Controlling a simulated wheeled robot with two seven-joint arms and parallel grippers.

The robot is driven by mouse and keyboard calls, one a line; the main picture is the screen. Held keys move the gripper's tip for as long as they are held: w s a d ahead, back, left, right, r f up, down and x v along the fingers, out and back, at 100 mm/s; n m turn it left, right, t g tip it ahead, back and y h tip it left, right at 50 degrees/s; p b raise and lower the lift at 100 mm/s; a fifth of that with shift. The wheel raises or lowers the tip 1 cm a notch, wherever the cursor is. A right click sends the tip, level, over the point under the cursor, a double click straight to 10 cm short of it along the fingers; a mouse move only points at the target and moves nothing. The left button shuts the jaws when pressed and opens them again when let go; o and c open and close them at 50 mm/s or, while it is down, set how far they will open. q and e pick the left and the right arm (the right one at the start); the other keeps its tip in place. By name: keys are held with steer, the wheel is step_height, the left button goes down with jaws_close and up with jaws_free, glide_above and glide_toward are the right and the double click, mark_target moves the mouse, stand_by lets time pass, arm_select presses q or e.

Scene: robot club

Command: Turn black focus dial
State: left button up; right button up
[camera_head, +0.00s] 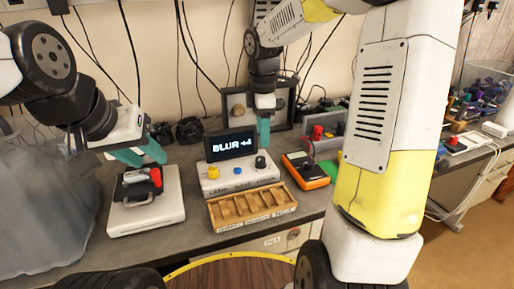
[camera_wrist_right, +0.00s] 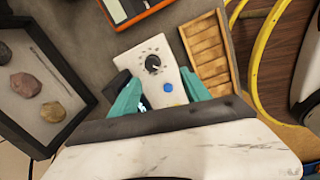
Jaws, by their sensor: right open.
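The black focus dial (camera_head: 260,162) sits at the right end of a white control box (camera_head: 240,182). In the right wrist view the dial (camera_wrist_right: 153,64) has marks around it on the white panel. A dark screen (camera_head: 231,146) on the box reads "BLUR" with a small figure I cannot make out. My right gripper (camera_head: 264,130) points down above and behind the dial. In the wrist view its teal fingers (camera_wrist_right: 162,92) are apart and empty, with the dial beyond their tips. My left gripper (camera_head: 141,156) is open above a white scale-like box (camera_head: 146,212) bearing a red and black device (camera_head: 142,183).
A yellow knob (camera_head: 214,172) and a blue button (camera_head: 238,171) share the panel. A wooden compartment tray (camera_head: 252,207) stands in front. An orange meter (camera_head: 306,170) is to the right. A framed case of stones (camera_wrist_right: 38,88) stands behind, close to the right gripper.

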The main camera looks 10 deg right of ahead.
mark_target(260, 158)
steer(key=w+f+n, duration=0.2)
steer(key=f, duration=0.1)
steer(key=shift+w+n+g, duration=0.3)
steer(key=shift+w+g, duration=0.1)
steer(key=shift+f, duration=3.95)
jaws_close()
